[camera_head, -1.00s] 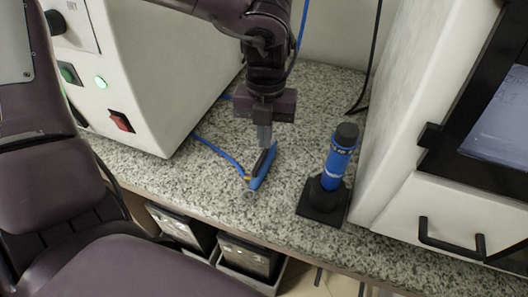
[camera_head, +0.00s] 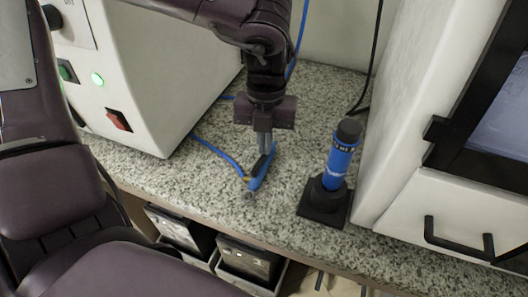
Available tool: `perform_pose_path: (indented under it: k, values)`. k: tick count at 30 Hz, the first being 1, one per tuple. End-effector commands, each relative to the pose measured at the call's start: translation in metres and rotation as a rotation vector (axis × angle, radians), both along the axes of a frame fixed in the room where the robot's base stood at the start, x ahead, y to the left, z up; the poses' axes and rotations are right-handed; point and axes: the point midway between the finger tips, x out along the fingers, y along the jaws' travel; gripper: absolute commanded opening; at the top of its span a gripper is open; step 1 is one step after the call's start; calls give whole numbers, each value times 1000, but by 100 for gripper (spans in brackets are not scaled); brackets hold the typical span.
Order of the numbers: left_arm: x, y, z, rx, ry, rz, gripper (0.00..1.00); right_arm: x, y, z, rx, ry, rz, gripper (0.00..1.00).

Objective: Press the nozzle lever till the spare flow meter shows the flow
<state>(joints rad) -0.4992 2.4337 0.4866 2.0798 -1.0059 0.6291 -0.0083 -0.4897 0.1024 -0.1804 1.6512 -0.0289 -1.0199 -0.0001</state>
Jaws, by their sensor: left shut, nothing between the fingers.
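A blue nozzle (camera_head: 257,180) with a black lever lies on the speckled counter, its tip toward the front edge and a blue hose at its side. My left gripper (camera_head: 265,146) is above it, pointing down, with its fingers shut and nothing between them. The fingertips meet the lever area from above; whether they touch or press it I cannot tell. A blue cylinder (camera_head: 340,160) with a black cap, likely the flow meter, leans in a black stand (camera_head: 323,203) to the right. No flow reading is legible on it. My right gripper is out of view.
A white machine (camera_head: 165,75) with a green light and a red switch stands at left. A white cabinet (camera_head: 402,130) with a black handle stands at right. The blue hose (camera_head: 215,150) runs behind the nozzle. Dark bins (camera_head: 250,258) sit below the counter edge.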

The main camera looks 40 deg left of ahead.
Motion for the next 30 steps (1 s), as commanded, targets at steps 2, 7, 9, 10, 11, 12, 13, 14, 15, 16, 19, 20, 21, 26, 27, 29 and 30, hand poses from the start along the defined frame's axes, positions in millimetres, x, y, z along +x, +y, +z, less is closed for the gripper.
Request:
perform_pose_path:
  k: [2, 7, 9, 10, 11, 12, 13, 14, 15, 16, 19, 20, 21, 26, 27, 29, 30]
  values:
    - [2, 2, 1, 1, 4, 2, 0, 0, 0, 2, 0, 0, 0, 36]
    - [21, 11, 9, 2, 3, 2, 0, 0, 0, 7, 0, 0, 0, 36]
    - [25, 13, 10, 0, 4, 0, 0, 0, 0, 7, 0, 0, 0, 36]
    - [26, 14, 10, 0, 4, 0, 0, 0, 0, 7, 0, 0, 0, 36]
    - [26, 14, 10, 0, 4, 0, 0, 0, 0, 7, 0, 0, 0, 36]
    - [26, 14, 10, 0, 4, -1, 0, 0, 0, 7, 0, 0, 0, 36]
    - [26, 14, 9, 0, 4, -1, 0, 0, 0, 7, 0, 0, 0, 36]
    - [26, 14, 9, 0, 4, -1, 0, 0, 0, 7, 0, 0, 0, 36]
    - [26, 13, 9, -1, 3, -1, 0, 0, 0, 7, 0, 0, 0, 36]
    - [26, 13, 10, -1, 3, -1, 0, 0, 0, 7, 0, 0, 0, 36]
    - [26, 14, 10, -1, 3, -1, 0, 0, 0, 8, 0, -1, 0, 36]
    - [26, 14, 10, 0, 3, 0, 0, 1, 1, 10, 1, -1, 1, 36]
    - [26, 14, 10, 0, 3, 0, 0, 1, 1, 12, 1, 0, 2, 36]
    - [29, 14, 25, 2, -4, 0, 0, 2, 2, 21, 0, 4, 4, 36]
    - [30, 15, 34, 2, -4, 1, 0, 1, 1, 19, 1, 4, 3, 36]
    - [30, 15, 46, 1, -3, 0, 0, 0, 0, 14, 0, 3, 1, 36]
    - [31, 15, 53, 2, -2, -1, 0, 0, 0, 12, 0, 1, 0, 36]
